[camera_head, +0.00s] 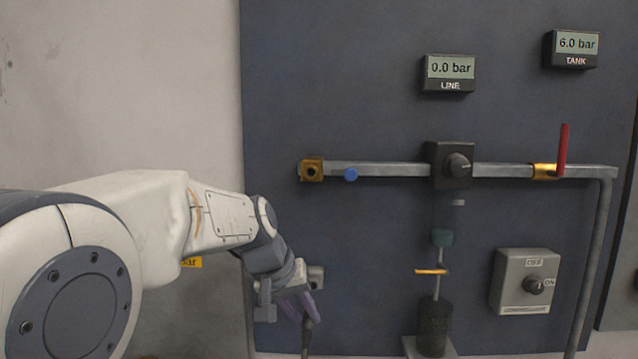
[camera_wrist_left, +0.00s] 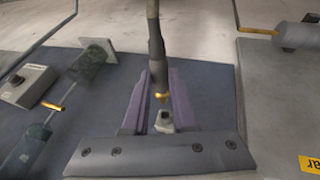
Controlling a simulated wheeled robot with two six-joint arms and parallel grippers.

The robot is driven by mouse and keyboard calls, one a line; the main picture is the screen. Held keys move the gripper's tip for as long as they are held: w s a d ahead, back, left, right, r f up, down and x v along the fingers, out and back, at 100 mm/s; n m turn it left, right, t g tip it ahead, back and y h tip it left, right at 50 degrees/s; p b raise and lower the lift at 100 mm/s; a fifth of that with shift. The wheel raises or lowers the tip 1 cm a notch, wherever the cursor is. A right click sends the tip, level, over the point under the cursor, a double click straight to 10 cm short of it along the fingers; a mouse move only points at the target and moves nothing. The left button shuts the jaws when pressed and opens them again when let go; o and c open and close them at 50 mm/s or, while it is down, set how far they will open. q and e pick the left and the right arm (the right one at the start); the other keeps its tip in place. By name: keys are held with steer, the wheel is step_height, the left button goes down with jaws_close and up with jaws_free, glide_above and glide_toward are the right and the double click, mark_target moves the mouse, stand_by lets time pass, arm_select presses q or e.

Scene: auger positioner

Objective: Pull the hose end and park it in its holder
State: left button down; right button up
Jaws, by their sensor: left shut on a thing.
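My left gripper (camera_head: 300,303) is low in front of the dark panel, its purple fingers shut on the dark hose end (camera_head: 307,338). In the left wrist view the hose end (camera_wrist_left: 157,62) runs between the fingers of the gripper (camera_wrist_left: 159,82) and ends in a brass tip. A small grey block (camera_head: 316,278), which may be the holder, is on the panel just behind the gripper. It also shows in the left wrist view (camera_wrist_left: 165,123), close beyond the brass tip; I cannot tell whether they touch. My right gripper is not in view.
A pipe (camera_head: 390,169) crosses the panel above, with an open brass port (camera_head: 311,170), a blue knob (camera_head: 350,175) and a red lever (camera_head: 563,150). A dark cylinder (camera_head: 434,325) stands right of the gripper, and a switch box (camera_head: 525,282) is farther right.

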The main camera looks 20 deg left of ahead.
arm_select(q)
steer(key=w+p, duration=0.2)
steer(key=w+a+p, duration=0.1)
steer(key=shift+r, duration=0.3)
steer(key=shift+w+a+g+p, duration=0.1)
steer(key=shift+w+g+p, duration=0.2)
steer(key=shift+w+p, duration=0.2)
steer(key=shift+w+a+f, duration=0.1)
steer(key=shift+w, duration=0.25)
steer(key=shift+p, duration=0.3)
stand_by(0.7)
steer(key=shift+w+a+p, duration=0.25)
steer(key=shift+w+p, duration=0.2)
steer(key=shift+w, duration=0.35)
steer(key=shift+w+a+p, duration=0.2)
steer(key=shift+w+p, duration=0.2)
steer(key=shift+w, duration=0.35)
steer(key=c, duration=0.6)
jaws_free()
steer(key=shift+c, duration=0.2)
